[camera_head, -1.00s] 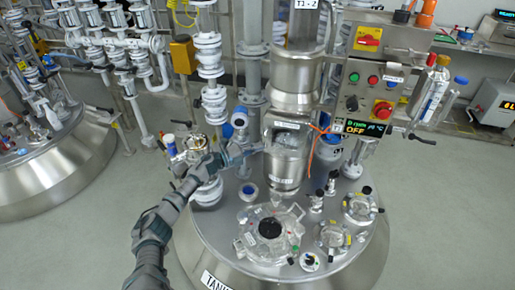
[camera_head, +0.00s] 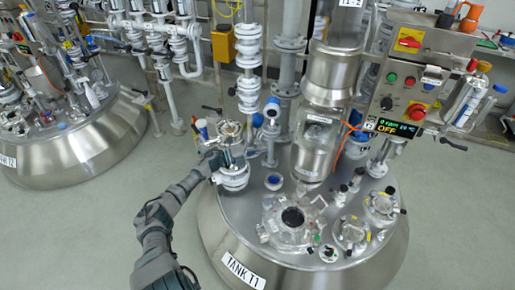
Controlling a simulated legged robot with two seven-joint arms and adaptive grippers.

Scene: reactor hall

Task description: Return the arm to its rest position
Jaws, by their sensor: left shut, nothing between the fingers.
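My left arm comes up from the bottom left, and its dark grey left gripper (camera_head: 217,158) is beside a white flanged valve fitting (camera_head: 233,179) at the left edge of tank T1 (camera_head: 262,252). The fingers are small and partly lost against the fitting; they are shut with nothing held. I cannot tell whether they touch the fitting. My right gripper is not in view.
A steel column (camera_head: 316,130) stands on the tank behind a round hatch (camera_head: 293,218), with small valves to the right. A control panel (camera_head: 410,80) reading OFF is at the upper right. Tank T2 (camera_head: 75,160) stands at the left. Floor (camera_head: 120,220) between the tanks is clear.

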